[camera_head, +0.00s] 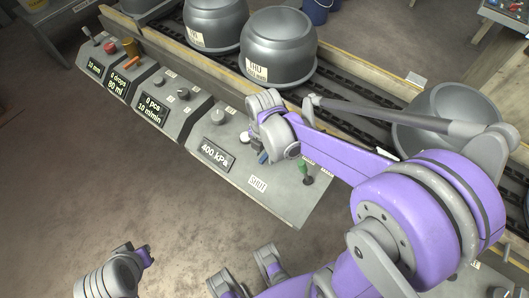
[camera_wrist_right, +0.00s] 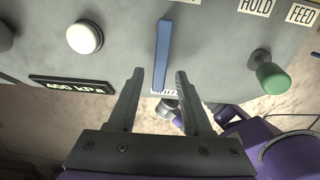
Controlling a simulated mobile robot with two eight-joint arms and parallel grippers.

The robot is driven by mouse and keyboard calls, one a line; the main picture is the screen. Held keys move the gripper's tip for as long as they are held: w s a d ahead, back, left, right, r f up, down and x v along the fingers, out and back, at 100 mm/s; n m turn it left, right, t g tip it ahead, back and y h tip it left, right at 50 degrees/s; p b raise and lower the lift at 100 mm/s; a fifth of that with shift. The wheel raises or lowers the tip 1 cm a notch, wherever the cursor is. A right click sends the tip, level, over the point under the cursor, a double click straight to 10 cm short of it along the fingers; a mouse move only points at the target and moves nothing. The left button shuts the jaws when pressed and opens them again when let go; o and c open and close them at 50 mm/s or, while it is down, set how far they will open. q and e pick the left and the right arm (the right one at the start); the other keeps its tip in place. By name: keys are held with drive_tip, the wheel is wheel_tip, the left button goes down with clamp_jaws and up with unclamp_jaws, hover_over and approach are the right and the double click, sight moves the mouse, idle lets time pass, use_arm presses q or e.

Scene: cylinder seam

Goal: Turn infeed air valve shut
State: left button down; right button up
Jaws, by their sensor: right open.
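The infeed air valve shows as a blue bar handle (camera_wrist_right: 162,52) on the grey panel, running up and down in the wrist view. A partly hidden label lies below its lower end. In the head view, a bit of the blue handle (camera_head: 263,157) shows beside my right gripper (camera_head: 266,146), above the SHUT label (camera_head: 258,184). In the wrist view my right gripper (camera_wrist_right: 159,72) is open, its fingers pointing at the panel either side of the handle's lower end. I cannot tell whether they touch it. Grey and purple parts of mine show at bottom left; no left fingers are clear.
A white button (camera_wrist_right: 85,37) and the 400 kPa display (camera_wrist_right: 70,86) are left of the handle; a green knob (camera_wrist_right: 272,76) is right. More control boxes (camera_head: 165,100) continue to the left. Metal pots (camera_head: 277,50) stand on the conveyor behind.

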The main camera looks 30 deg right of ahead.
sight(265, 157)
wheel_tip(265, 157, up, 11)
drive_tip(key=p, duration=0.1)
drive_tip(key=shift+p, duration=0.4)
drive_tip(key=shift+f, duration=0.1)
drive_tip(key=s+a+r+m+t+p, duration=0.1)
drive_tip(key=s+m, duration=0.3)
drive_tip(key=m, duration=0.7)
drive_tip(key=s+a+r+m+t+p, duration=0.1)
drive_tip(key=s+a+m+t+p, duration=0.2)
drive_tip(key=m, duration=0.8)
drive_tip(key=shift+s+r+m+t+p, duration=0.3)
drive_tip(key=shift+s+t+p, duration=0.3)
drive_tip(key=shift+t+p, duration=0.15)
